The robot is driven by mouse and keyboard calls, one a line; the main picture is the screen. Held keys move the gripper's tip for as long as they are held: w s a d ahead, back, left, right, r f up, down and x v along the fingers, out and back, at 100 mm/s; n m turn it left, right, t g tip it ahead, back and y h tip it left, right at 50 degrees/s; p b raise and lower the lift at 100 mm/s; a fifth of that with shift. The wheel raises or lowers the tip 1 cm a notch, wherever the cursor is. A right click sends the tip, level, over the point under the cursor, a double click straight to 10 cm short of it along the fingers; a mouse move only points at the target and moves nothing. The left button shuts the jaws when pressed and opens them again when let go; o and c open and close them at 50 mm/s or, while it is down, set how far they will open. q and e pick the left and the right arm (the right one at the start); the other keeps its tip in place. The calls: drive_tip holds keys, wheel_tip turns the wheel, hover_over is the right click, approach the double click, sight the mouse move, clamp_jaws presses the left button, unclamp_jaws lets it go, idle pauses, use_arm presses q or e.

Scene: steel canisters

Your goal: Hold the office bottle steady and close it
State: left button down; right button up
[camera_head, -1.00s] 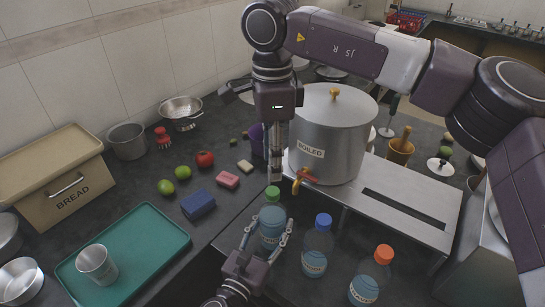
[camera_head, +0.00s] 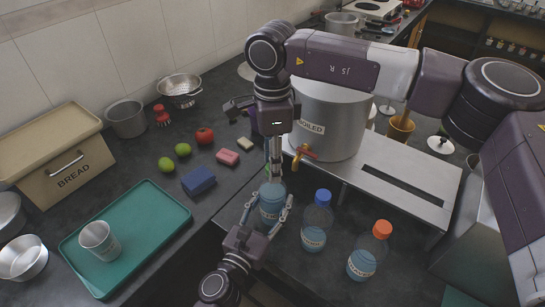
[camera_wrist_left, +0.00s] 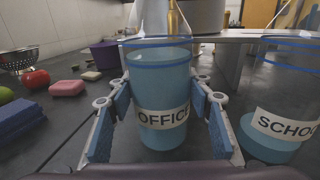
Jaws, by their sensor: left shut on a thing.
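The office bottle (camera_head: 270,203) stands upright on the dark counter, with blue liquid inside. Its label reads OFFICE in the left wrist view (camera_wrist_left: 163,118). My left gripper (camera_head: 266,214) is shut on the bottle, one finger on each side of its body. My right gripper (camera_head: 274,170) points down from above, with its fingertips at the bottle's top. A bit of green cap (camera_head: 267,171) shows beside these fingers. The fingers hide most of the cap and the neck, so I cannot tell whether they grip it or how it sits.
A blue-capped bottle (camera_head: 317,222) and an orange-capped bottle (camera_head: 370,252) stand to the right. A BOILED pot (camera_head: 330,120) with a tap (camera_head: 302,153) stands on a metal stand (camera_head: 400,183) behind. A blue block (camera_head: 198,181) and a green tray (camera_head: 170,211) are left.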

clamp_jaws()
drive_tip(key=m, duration=0.5)
drive_tip(key=shift+o, duration=0.7)
unclamp_jaws()
drive_tip(key=shift+r, duration=0.1)
wheel_tip(320, 180, up, 12)
use_arm(q)
drive_tip(key=c, duration=0.9)
unclamp_jaws()
